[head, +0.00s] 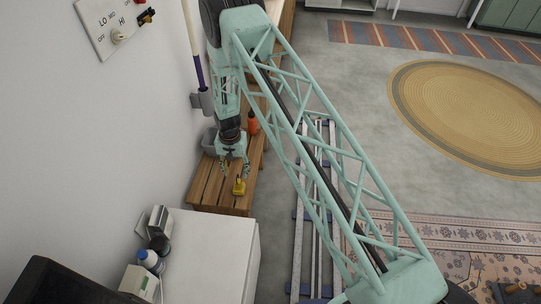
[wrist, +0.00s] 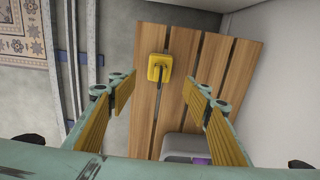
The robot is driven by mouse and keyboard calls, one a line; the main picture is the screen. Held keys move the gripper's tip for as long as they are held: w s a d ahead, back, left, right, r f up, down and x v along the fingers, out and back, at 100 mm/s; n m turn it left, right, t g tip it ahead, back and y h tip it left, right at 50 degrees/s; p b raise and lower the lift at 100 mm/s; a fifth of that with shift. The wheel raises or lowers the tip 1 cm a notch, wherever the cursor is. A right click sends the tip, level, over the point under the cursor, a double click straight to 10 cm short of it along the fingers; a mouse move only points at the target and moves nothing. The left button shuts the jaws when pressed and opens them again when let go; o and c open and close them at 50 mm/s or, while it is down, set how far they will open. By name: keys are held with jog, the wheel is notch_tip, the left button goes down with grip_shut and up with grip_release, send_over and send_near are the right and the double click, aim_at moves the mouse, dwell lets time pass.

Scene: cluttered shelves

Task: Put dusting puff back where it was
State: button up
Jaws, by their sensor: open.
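No thing in view is clearly recognisable as the dusting puff. A yellow block-like piece with a dark opening (head: 239,187) is at the near end of the slatted wooden bench. My gripper (head: 234,172) is above the bench, close to the yellow piece. In the wrist view my gripper (wrist: 163,80) is open, its yellow-padded fingers wide apart, with nothing held between them. The yellow piece lies ahead, between the finger lines.
The wooden bench (wrist: 216,62) stands beside the wall. A grey container (wrist: 182,146) with something purple is at the bench's wall side. An orange bottle (head: 252,123) is behind my gripper. A white cabinet (head: 214,246) stands nearer. A purple-ended pole (head: 198,72) hangs on the wall.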

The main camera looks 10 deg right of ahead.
jog(key=s+d+r, duration=0.1)
jog(key=d+r, duration=0.2)
jog(key=r, duration=1.1)
jog(key=s+d+r+n+t, duration=0.1)
jog(key=d+r, duration=0.2)
jog(key=r, duration=1)
jog(key=s+d+r, duration=0.2)
jog(key=d+r, duration=0.1)
jog(key=r, duration=1.1)
jog(key=s+d+r+t, duration=0.1)
jog(key=s+d+r, duration=0.15)
jog(key=r, duration=0.35)
jog(key=s+d+r, duration=0.2)
jog(key=s+r, duration=0.2)
jog(key=r, duration=0.2)
jog(key=s+d+r+n+t, duration=0.1)
jog(key=s+d+r, duration=0.2)
jog(key=s+r, duration=0.6)
jog(key=s+d+r, duration=0.3)
jog(key=s+r, duration=0.4)
jog(key=s, duration=0.3)
jog(key=s+d+r, duration=0.1)
jog(key=s+d, duration=0.1)
jog(key=s, duration=0.9)
jog(key=s+d+r+n, duration=0.1)
jog(key=s, duration=1.1)
jog(key=shift+s+d+r+t, duration=0.25)
jog(key=shift+d+r+t, duration=0.05)
jog(key=shift+d+t, duration=0.1)
